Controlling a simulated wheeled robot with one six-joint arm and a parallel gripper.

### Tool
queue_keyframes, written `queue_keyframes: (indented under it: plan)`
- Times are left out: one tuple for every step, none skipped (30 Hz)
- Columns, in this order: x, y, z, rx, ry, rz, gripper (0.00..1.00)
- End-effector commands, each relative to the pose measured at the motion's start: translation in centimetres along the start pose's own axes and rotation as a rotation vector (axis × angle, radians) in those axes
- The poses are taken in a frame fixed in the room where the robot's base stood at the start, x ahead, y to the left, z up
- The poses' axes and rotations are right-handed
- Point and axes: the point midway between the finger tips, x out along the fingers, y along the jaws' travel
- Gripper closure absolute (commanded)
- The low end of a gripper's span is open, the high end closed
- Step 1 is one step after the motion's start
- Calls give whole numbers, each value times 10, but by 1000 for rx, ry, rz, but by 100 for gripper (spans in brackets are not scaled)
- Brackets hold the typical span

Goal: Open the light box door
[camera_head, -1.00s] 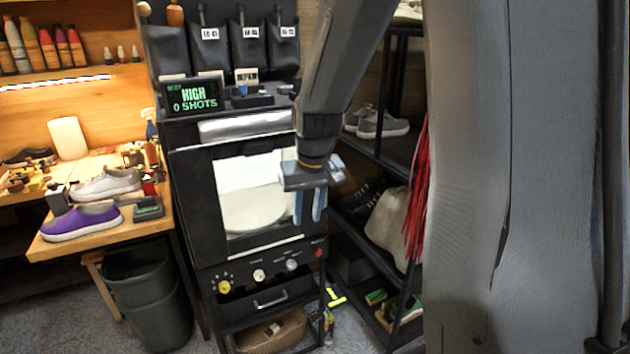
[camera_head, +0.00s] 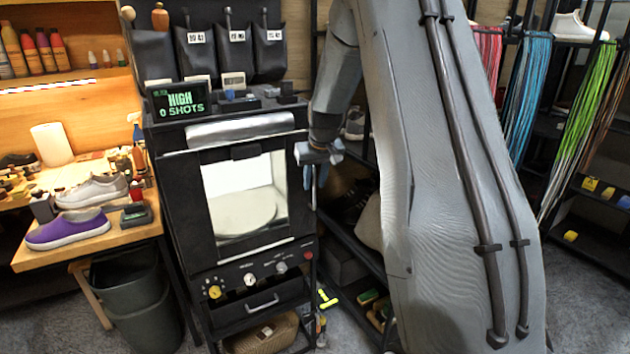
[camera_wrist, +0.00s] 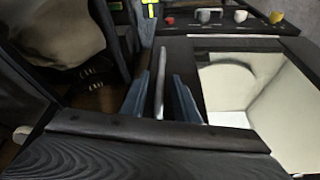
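The light box (camera_head: 175,200) is a black cabinet with a windowed door (camera_head: 192,205). The window shows a white interior with a round white platform (camera_head: 245,210). The door looks shut. My gripper (camera_head: 312,178) is at the door's right edge in the head view. In the wrist view, my gripper's two blue-grey fingers (camera_wrist: 160,98) stand apart, one on either side of a pale bar-shaped handle (camera_wrist: 160,82). Small gaps show between the bar and the fingers. The window (camera_wrist: 255,95) is right of the fingers there. My arm hides what is behind it.
Knobs (camera_head: 249,280) and a drawer (camera_head: 262,302) are below the door. A display (camera_head: 180,100) stands on top. A workbench with a purple shoe (camera_head: 68,229) and a dark bin (camera_head: 135,300) are at left. A shoe rack (camera_head: 350,262) stands close on the right.

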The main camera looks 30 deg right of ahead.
Motion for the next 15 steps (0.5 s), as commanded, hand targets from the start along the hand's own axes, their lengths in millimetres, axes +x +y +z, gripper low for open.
queue_keyframes:
  plan:
    - [4,0,0,0,0,0,72]
    - [5,0,0,0,1,0,72]
    - [7,0,0,0,1,0,72]
    - [8,0,0,0,1,0,72]
    - [8,0,0,0,1,0,72]
    - [9,0,0,0,1,0,72]
    - [9,0,0,0,1,0,72]
    - [9,0,0,0,1,0,72]
    - [9,0,0,0,1,0,72]
    - [9,0,0,0,1,0,72]
    - [9,0,0,0,1,0,72]
    - [9,0,0,0,1,0,72]
    - [9,0,0,0,1,0,75]
    - [9,0,0,0,1,0,80]
    - [9,0,0,0,1,0,87]
